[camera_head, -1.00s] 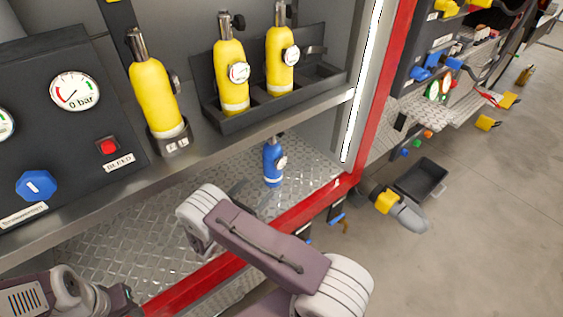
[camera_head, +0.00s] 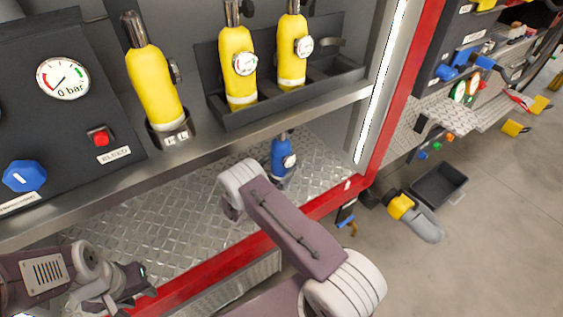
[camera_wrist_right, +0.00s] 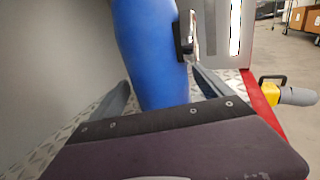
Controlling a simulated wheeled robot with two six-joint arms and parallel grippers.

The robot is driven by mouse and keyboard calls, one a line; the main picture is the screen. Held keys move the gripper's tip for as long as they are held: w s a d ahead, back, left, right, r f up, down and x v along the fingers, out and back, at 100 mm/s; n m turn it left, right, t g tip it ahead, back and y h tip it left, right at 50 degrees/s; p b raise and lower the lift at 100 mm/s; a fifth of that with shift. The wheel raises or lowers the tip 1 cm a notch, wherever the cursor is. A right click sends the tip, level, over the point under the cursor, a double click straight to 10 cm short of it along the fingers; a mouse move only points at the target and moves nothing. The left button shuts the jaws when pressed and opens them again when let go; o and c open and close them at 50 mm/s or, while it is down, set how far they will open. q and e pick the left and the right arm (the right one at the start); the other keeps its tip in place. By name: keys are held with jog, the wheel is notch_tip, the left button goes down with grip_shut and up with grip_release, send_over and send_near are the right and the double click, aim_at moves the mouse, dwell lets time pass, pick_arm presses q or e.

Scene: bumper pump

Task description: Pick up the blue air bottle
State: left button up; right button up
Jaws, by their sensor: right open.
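The blue air bottle (camera_head: 281,152) stands upright on the diamond-plate floor of the lower compartment, with a gauge at its neck. In the right wrist view the blue bottle (camera_wrist_right: 148,50) fills the upper middle. My right gripper (camera_wrist_right: 160,93) is open, with one finger on each side of the bottle's lower part; I cannot tell whether either finger touches it. In the head view my right wrist hides most of this gripper. My left gripper (camera_head: 142,284) is at the lower left, away from the bottle, and its opening is unclear.
Several yellow bottles (camera_head: 237,70) stand on the shelf above the blue bottle. The shelf's metal edge (camera_head: 225,150) runs above my right wrist. A red frame (camera_head: 330,200) borders the compartment's front and right side. A black bin (camera_head: 438,184) sits on the floor outside.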

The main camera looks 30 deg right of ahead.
aim_at(280, 148)
jog(key=shift+w+d, duration=0.25)
jog(key=shift+d, duration=0.15)
jog(key=c, duration=1.8)
jog(key=shift+r, duration=0.15)
grip_shut()
jog(key=shift+s+a+r+p, duration=0.15)
jog(key=shift+r+p, duration=0.25)
jog(key=shift+r, duration=0.25)
notch_tip(280, 148, up, 6)
jog(key=shift+p, duration=0.85)
jog(key=s+a+p, duration=0.1)
jog(key=s+a, duration=1.2)
jog(key=a, duration=0.1)
jog(key=shift+s+f, duration=0.2)
jog(key=shift+s, duration=0.1)
